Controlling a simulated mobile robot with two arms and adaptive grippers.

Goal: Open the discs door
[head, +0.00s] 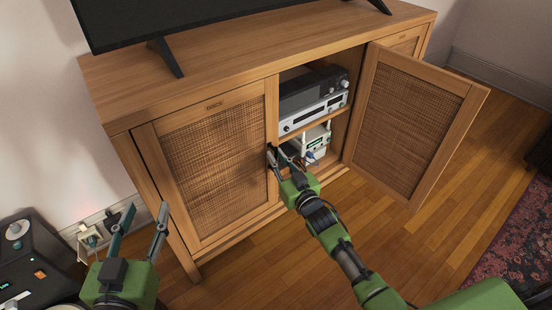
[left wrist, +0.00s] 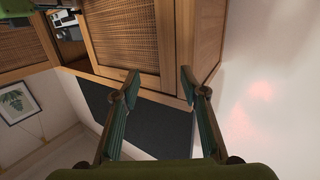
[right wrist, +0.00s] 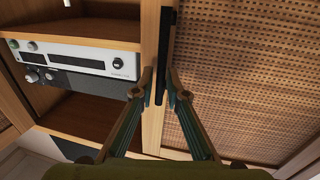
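The discs door (head: 215,150) is the left door of the wooden cabinet, with a woven panel and a small label along its top; it looks closed. Its dark upright bar handle (right wrist: 168,45) runs along the door's free edge in the right wrist view. My right gripper (head: 277,156) is at this handle; its fingers (right wrist: 158,78) are drawn close together on both sides of the handle's lower part. The grip hides part of the handle in the head view. My left gripper (head: 140,232) is open and empty, left of and in front of the cabinet.
The cabinet's other door (head: 415,125) stands wide open to the right. Stacked devices (head: 312,103) sit on the middle shelves. A TV (head: 180,15) stands on top. A black turntable unit (head: 35,265) is at lower left. Wooden floor before the discs door is clear.

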